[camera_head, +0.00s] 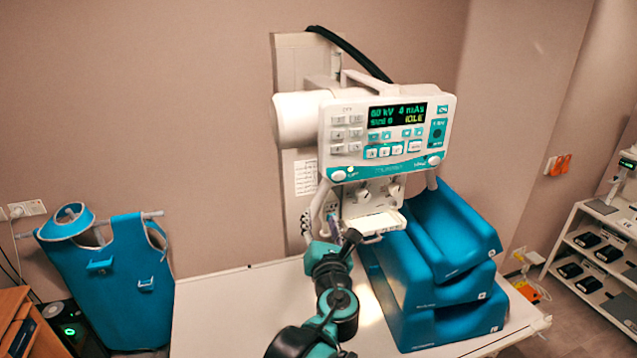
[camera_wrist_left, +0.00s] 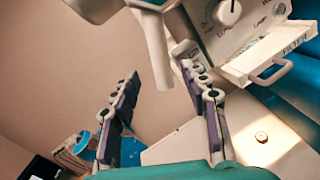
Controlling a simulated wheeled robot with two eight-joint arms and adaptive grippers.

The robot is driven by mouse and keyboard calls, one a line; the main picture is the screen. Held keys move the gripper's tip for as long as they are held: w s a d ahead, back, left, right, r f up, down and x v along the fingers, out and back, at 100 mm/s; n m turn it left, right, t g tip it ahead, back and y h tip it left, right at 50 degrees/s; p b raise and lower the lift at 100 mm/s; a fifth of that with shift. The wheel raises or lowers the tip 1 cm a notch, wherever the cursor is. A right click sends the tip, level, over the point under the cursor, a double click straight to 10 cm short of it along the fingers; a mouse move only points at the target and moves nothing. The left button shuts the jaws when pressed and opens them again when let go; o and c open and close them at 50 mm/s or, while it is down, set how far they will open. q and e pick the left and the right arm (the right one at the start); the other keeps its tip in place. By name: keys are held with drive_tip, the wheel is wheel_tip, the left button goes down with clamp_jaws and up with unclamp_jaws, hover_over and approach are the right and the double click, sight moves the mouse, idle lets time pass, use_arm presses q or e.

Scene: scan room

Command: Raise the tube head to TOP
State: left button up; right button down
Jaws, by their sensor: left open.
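The tube head (camera_head: 300,118) is a white cylinder with a control panel (camera_head: 385,140) on its front, mounted on a wall column. The panel's display is lit and reads IDLE. A white handle bar (camera_head: 318,205) hangs below the panel's left side; a white bar also shows in the left wrist view (camera_wrist_left: 157,48). The collimator (camera_head: 372,200) with knobs and a filter tray sits under the panel. My left gripper (camera_head: 334,228) is below the tube head by the handle. In the left wrist view its fingers (camera_wrist_left: 160,85) are spread, with the bar beyond and between their tips. My right gripper is out of view.
A white table (camera_head: 230,310) lies below. Blue stacked cushions (camera_head: 440,300) stand on its right side, close to my left arm. A blue apron (camera_head: 125,285) hangs at left. A shelf unit (camera_head: 590,215) stands at far right. A black cable (camera_head: 350,52) runs above the tube head.

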sight(318, 206)
use_arm(q)
drive_tip(key=shift+w+d+r, duration=0.15)
drive_tip(key=shift+w+r, duration=0.05)
drive_tip(key=shift+w, duration=0.1)
drive_tip(key=w, duration=0.2)
drive_tip(key=w+a, duration=0.1)
drive_tip(key=w, duration=0.4)
drive_tip(key=shift+a+f+p, duration=0.1)
drive_tip(key=shift+a+p, duration=0.15)
drive_tip(key=shift+p, duration=0.05)
drive_tip(key=shift+c, duration=0.2)
clamp_jaws()
